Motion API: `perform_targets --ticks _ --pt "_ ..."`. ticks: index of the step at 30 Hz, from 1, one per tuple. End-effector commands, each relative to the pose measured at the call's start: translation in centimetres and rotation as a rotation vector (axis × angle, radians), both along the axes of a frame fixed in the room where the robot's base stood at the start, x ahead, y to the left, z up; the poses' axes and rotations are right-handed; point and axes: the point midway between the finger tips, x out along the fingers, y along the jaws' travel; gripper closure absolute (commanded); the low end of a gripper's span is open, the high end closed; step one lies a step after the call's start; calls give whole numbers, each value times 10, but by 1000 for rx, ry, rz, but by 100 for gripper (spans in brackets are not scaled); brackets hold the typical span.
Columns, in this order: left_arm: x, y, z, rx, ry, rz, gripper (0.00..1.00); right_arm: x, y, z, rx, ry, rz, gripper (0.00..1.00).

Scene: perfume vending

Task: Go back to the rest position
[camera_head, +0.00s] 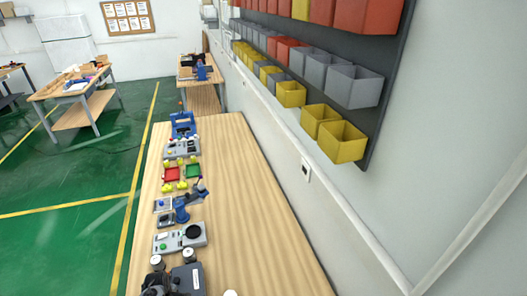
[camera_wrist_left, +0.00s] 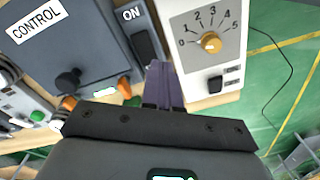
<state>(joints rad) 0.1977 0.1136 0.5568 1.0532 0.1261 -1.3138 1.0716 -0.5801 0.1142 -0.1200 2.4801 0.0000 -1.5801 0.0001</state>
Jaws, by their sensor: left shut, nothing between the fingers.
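In the left wrist view my left gripper (camera_wrist_left: 162,72) is shut, its two purple-grey fingers together with nothing held. The fingertips appear in front of the gap between a dark grey box (camera_wrist_left: 85,45) labelled CONTROL and a white panel (camera_wrist_left: 210,20) with a dial numbered 0 to 5. Whether they touch either one, I cannot tell. In the head view I cannot make out either gripper.
Wall bins (camera_head: 342,142) hang at right. A black ON switch (camera_wrist_left: 146,45) is near my fingers.

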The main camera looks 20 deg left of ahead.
Motion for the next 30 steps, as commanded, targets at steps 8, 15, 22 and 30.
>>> perform_targets --ticks 8,15,22,30 --pt "-102 -8 -35 72 138 -118 100 0 0 0 0 -1 1 100" --pt "-130 -68 10 144 104 -528 100 0 -1 0 -5 0 4 100" --pt "-131 -183 102 127 -42 -1097 100 0 -2 0 -10 1 7 100" --pt "-115 -269 230 204 -274 -1640 100 0 -2 -1 -10 1 6 100"
